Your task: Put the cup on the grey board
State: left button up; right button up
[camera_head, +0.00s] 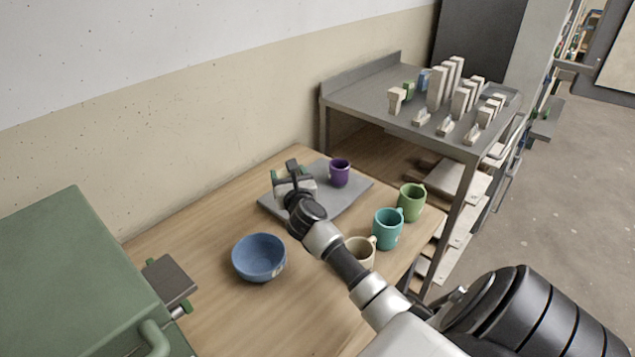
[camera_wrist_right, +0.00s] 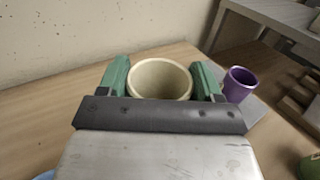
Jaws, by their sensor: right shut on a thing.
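My right gripper (camera_head: 294,178) is above the left part of the grey board (camera_head: 345,204). In the right wrist view, the gripper (camera_wrist_right: 161,85) is shut on a cream cup (camera_wrist_right: 160,82), with a green finger on each side of it. The cup's open rim faces the camera. In the head view this cup is mostly hidden by the gripper, so I cannot tell whether it touches the board. What looks like part of my left gripper (camera_head: 170,281) shows at the left, mostly hidden by a green box.
A purple cup (camera_head: 340,173) stands on the board's far right part. A blue bowl (camera_head: 259,257), a cream mug (camera_head: 360,251), a teal mug (camera_head: 387,228) and a green mug (camera_head: 411,201) stand on the wooden table. The green box (camera_head: 80,265) fills the left.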

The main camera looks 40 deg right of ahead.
jog(key=w+d+r+m+g+h, duration=0.1)
jog(key=w+d+r+h, duration=0.15)
jog(key=d, duration=0.35)
jog(key=w+d+r+m+g+h, duration=0.1)
jog(key=w+d+m, duration=0.15)
jog(key=d, duration=0.45)
pick_arm(q)
jog(key=shift+w+a+f+b, duration=0.15)
jog(key=shift+f+b, duration=0.4)
jog(key=shift+w+a+f+b, duration=0.15)
jog(key=shift+f+b, duration=0.4)
jog(key=shift+f, duration=0.05)
jog(key=shift+w+a+f+b, duration=0.15)
jog(key=shift+f+b, duration=0.4)
pick_arm(e)
jog(key=shift+n, duration=0.45)
jog(key=shift+s+a+f, duration=0.9)
jog(key=shift+a+f, duration=0.7)
jog(key=shift+f, duration=0.15)
jog(key=shift+s+a+f, duration=0.95)
jog(key=shift+a+f, duration=0.7)
jog(key=shift+f, duration=0.15)
jog(key=shift+s+a+f, duration=0.9)
jog(key=shift+a+f, duration=0.7)
jog(key=shift+f, duration=0.15)
jog(key=shift+f, duration=0.2)
jog(key=o, duration=1)
pick_arm(q)
jog(key=shift+f, duration=0.15)
